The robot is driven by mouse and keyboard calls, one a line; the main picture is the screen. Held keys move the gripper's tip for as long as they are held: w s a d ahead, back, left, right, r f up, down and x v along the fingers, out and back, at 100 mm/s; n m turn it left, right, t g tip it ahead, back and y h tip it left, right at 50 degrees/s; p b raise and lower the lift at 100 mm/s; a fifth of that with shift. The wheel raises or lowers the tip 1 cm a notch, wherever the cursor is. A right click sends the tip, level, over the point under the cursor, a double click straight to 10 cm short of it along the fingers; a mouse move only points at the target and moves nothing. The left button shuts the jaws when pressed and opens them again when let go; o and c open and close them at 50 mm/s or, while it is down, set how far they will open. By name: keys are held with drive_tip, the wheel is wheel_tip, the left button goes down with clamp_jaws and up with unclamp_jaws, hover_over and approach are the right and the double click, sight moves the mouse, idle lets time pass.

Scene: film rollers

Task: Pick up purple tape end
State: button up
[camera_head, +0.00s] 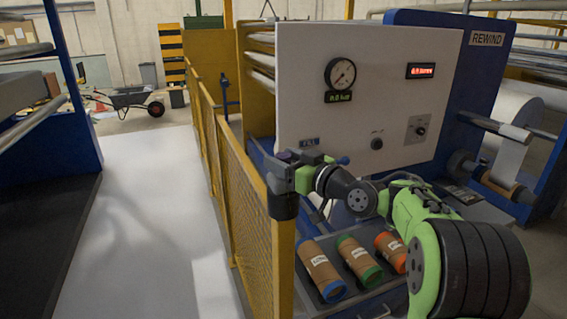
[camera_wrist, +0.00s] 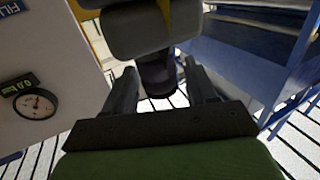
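In the head view my arm reaches left in front of the white panel, towards the top of a yellow post (camera_head: 283,265).
Brown rolls with blue (camera_head: 322,272), green (camera_head: 360,262) and orange (camera_head: 391,250) ends lie in a dark tray below my arm. A yellow mesh fence (camera_head: 245,190) runs along the left. The white panel (camera_head: 310,75) carries a gauge (camera_head: 340,74). The blue rewind unit (camera_head: 470,60) stands right.

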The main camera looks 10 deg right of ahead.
sight(285, 154)
clamp_jaws()
wheel_tip(285, 154, up, 10)
drive_tip(key=shift+r+p, duration=0.1)
drive_tip(key=shift+p, duration=0.65)
